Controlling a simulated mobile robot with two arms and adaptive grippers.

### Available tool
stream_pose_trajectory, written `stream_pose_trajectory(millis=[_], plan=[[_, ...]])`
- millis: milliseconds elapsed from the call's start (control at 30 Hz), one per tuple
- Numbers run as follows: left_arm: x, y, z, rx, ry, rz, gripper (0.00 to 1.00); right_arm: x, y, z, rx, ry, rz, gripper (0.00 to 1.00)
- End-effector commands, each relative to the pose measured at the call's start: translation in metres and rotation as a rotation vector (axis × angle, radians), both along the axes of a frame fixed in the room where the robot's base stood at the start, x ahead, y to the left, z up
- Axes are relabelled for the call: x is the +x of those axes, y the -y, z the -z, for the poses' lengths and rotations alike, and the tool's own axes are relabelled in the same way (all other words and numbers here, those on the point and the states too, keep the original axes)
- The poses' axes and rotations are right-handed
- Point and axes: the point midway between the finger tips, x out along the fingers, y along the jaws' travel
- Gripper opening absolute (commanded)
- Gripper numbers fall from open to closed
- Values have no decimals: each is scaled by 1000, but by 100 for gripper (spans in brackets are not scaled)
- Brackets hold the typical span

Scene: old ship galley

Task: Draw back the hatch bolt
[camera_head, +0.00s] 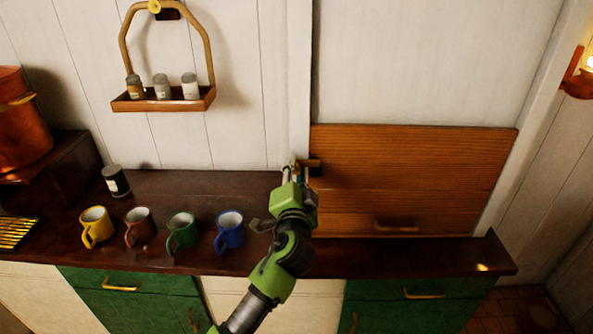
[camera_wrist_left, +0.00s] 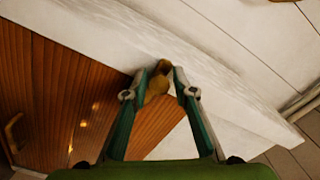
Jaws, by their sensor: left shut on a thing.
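The wooden hatch (camera_head: 410,170) is a wide slatted panel above the counter, standing shut against the wall, with a handle (camera_head: 395,227) low on its front. The brass bolt sits at the hatch's left edge, by the white post; its knob (camera_wrist_left: 158,82) shows in the left wrist view. My left gripper (camera_head: 297,170) reaches up to that edge and is shut on the bolt knob. In the left wrist view the fingertips (camera_wrist_left: 160,80) close on either side of the knob. The gripper hides part of the bolt in the head view. My right gripper is not in view.
On the dark counter (camera_head: 340,258) stand a yellow mug (camera_head: 95,227), a brown mug (camera_head: 139,227), a green mug (camera_head: 182,232), a blue mug (camera_head: 230,232) near my left arm, and a dark jar (camera_head: 116,181). A hanging shelf (camera_head: 165,103) holds small jars.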

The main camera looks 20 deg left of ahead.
Motion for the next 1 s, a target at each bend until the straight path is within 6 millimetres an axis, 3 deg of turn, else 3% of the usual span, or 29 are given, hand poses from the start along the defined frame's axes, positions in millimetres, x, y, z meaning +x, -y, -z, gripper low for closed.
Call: stream_pose_trajectory(millis=[233,500,533,567,1000], plan=[[-10,-32,1,-11,-3,0,0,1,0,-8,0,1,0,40],[-10,-36,2,-13,-3,-2,0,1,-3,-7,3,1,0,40],[-10,-36,2,-13,-3,-2,30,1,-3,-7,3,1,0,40],[-10,-36,2,-13,-3,-3,36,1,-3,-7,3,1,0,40],[-18,-32,2,-8,-2,1,36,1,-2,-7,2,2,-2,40]])
